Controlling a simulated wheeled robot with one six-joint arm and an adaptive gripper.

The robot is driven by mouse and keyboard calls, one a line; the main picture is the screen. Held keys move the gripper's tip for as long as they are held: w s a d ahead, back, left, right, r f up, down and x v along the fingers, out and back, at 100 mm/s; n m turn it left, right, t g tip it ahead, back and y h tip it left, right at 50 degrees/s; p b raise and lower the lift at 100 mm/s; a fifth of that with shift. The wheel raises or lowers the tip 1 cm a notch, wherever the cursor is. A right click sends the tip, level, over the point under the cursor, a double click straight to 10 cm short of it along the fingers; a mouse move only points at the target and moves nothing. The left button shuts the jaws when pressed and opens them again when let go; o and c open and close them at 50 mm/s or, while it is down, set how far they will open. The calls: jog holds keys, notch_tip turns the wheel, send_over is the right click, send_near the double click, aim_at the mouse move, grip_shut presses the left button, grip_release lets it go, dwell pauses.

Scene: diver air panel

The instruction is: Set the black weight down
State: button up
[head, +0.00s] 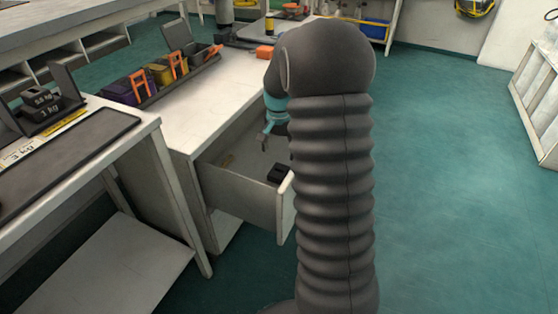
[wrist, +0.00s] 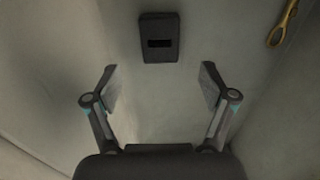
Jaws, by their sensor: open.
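A small black block (head: 279,174), which looks like the black weight, lies in the open drawer (head: 236,196) near its front. In the wrist view the black weight (wrist: 159,37) rests on the pale drawer floor, beyond my fingertips and centred between them. My gripper (wrist: 158,82) is open with nothing between its fingers. In the head view my gripper (head: 264,142) is over the drawer, apart from the block, and my arm hides part of that area.
A brass-coloured hook-like item (wrist: 283,24) lies in the drawer. Other dark weights (head: 48,103) stand on the left bench. A tray (head: 190,78) with purple and yellow pouches is on the counter. The floor at right is clear.

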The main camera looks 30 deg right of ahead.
jog(key=s+a+r+n+t, duration=0.1)
jog(key=s+a+r, duration=0.2)
jog(key=r, duration=0.3)
jog(key=s+a+r+n+t, duration=0.1)
jog(key=s+a+r+n, duration=0.1)
jog(key=s+a+r, duration=0.3)
jog(key=s+a+r+n+t, duration=0.1)
jog(key=s+a+r+n, duration=0.1)
jog(key=s, duration=0.8)
jog(key=s+a+r+n+t, duration=0.2)
jog(key=s+a+n, duration=0.3)
jog(key=s, duration=0.5)
jog(key=shift+s+a+r+t, duration=0.15)
jog(key=shift+a+r+t, duration=0.15)
jog(key=shift+a, duration=0.5)
